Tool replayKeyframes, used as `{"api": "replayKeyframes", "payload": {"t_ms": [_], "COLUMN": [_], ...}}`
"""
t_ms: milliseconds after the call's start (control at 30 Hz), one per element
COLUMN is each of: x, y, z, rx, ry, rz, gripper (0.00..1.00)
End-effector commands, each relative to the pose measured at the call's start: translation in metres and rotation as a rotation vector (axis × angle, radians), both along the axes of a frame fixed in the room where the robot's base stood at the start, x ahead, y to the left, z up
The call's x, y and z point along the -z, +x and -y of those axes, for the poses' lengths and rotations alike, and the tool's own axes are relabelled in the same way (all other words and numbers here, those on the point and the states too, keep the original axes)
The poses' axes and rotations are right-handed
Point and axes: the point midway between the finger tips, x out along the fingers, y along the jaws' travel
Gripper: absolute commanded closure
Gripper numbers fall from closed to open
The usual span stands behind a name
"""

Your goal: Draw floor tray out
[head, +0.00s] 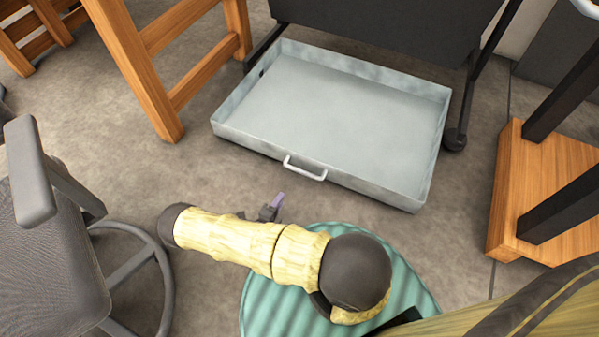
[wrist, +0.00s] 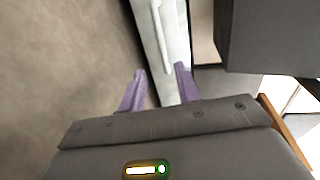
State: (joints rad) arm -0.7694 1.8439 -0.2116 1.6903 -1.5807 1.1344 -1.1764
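The floor tray (head: 340,105) is a shallow pale grey metal tray lying on the floor, its back part beneath a dark cabinet. Its white bar handle (head: 304,169) is on the front wall. The handle also shows in the wrist view (wrist: 161,35), beyond the fingertips. My gripper (head: 276,204) is in front of the tray, a little below and left of the handle in the head view, mostly hidden by my arm. In the wrist view its two purple fingers (wrist: 160,70) are apart with nothing between them, and the handle lies ahead, apart from them.
A dark wheeled cabinet (head: 390,40) stands over the tray's back. A wooden stool or table frame (head: 140,65) is at left, an office chair (head: 50,240) at lower left. A wooden platform (head: 545,175) stands at right.

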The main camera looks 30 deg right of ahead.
Motion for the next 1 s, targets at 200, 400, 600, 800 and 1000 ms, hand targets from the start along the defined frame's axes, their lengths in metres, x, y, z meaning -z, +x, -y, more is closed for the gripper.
{"api": "replayKeyframes", "payload": {"t_ms": [200,400,600,800,1000], "x": [0.000,0.004,0.012,0.019,0.027], "y": [0.000,0.009,0.028,0.049,0.070], "z": [0.001,0.012,0.037,0.064,0.092], "rx": [0.004,0.007,0.009,0.009,0.009], "ry": [0.003,0.003,0.004,0.004,0.004], "rz": [0.002,0.002,0.005,0.005,0.005], "gripper": [0.67,0.67,0.67,0.67,0.67]}}
